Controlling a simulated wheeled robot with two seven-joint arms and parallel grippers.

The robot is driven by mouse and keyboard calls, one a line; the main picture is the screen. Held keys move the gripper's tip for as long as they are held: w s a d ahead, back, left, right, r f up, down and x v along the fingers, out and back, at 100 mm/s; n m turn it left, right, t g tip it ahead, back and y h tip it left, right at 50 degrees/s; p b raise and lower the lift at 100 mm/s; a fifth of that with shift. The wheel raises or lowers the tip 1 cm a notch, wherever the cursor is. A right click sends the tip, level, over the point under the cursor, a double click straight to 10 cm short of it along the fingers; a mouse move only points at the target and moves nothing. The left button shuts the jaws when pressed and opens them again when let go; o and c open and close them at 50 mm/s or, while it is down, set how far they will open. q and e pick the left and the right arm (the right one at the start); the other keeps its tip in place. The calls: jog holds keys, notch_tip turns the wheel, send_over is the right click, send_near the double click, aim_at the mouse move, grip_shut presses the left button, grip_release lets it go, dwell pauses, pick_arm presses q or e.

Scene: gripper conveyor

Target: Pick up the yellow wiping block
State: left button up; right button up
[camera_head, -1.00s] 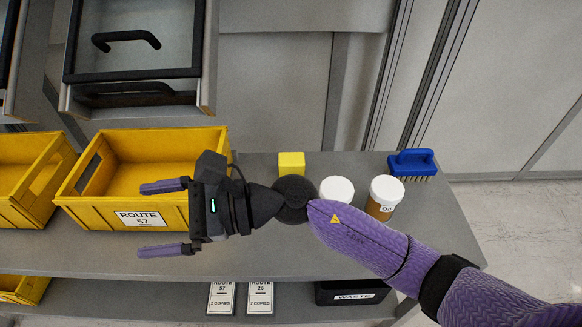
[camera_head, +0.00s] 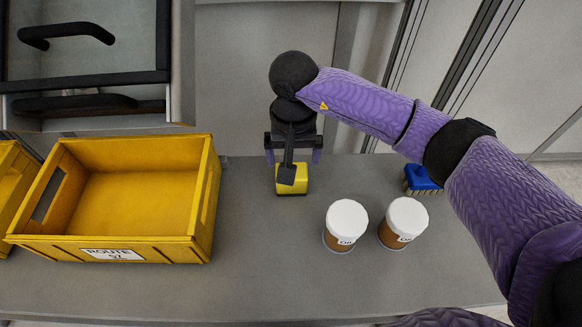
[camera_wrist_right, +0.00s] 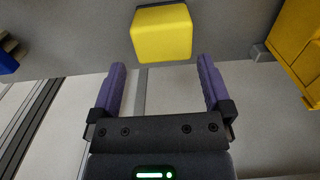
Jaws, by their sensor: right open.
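The yellow wiping block (camera_head: 299,185) sits on the grey shelf, just right of the yellow crate. My right gripper (camera_head: 292,158) is over it from behind, pointing down, and partly covers it in the head view. In the right wrist view the block (camera_wrist_right: 162,33) lies just beyond the fingertips, roughly centred between them. The right gripper (camera_wrist_right: 160,72) is open, with a clear gap between its purple fingers and nothing between them. My left gripper is not in view.
Two white-lidded jars (camera_head: 345,222) (camera_head: 402,222) stand to the front right. A blue brush (camera_head: 421,179) lies behind them, partly near my arm. An open drawer (camera_head: 100,113) hangs at the upper left.

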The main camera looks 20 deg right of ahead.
jog(key=f+b, duration=0.1)
jog(key=f, duration=0.3)
jog(key=f+b, duration=0.1)
jog(key=f, duration=0.2)
jog(key=shift+s+a+f, duration=0.2)
jog(key=shift+f, duration=0.15)
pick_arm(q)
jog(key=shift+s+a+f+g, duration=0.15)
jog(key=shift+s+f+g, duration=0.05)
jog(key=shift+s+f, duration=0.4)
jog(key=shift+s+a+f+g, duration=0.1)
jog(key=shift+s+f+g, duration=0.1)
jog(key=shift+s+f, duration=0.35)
pick_arm(e)
jog(key=shift+r, duration=0.1)
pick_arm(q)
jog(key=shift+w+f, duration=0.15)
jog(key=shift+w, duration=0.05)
pick_arm(e)
jog(key=c, duration=0.5)
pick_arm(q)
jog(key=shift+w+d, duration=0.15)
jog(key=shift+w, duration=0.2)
pick_arm(e)
jog(key=c, duration=0.4)
